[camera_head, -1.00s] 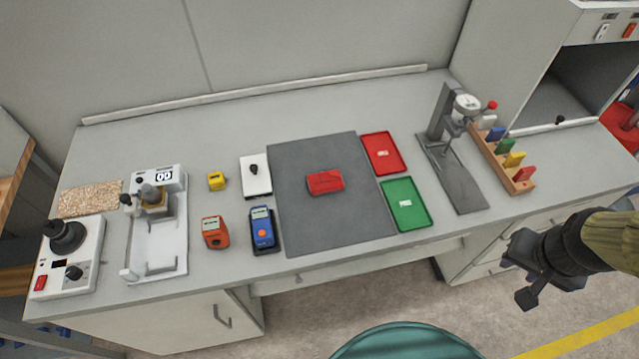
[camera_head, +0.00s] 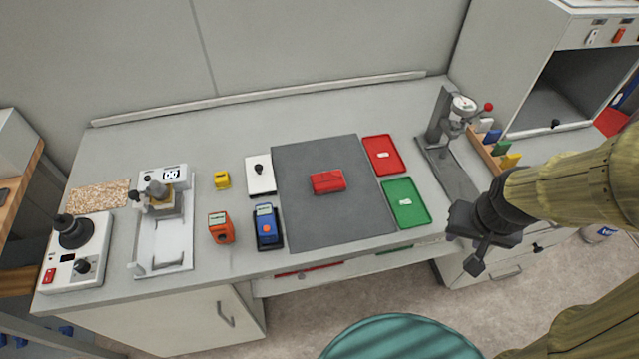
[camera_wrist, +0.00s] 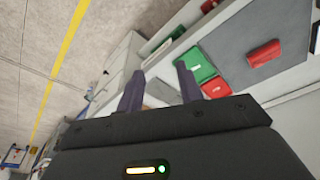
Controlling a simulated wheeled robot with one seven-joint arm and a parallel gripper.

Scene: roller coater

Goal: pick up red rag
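The red rag (camera_head: 328,181) is a small folded red block lying on the dark grey mat (camera_head: 310,225) in the middle of the bench. It also shows in the wrist view (camera_wrist: 264,53) at the upper right. My gripper (camera_head: 477,262) is off the bench's front right edge in the head view, well right of the rag and apart from it. In the wrist view its two dark fingers (camera_wrist: 158,86) stand apart with nothing held between them.
A red tray (camera_head: 384,143) and a green tray (camera_head: 418,215) lie right of the mat. A dial gauge stand (camera_head: 453,125) is behind my arm. A blue device (camera_head: 266,226) and an orange device (camera_head: 221,228) sit left of the mat. A teal stool (camera_head: 400,340) stands in front.

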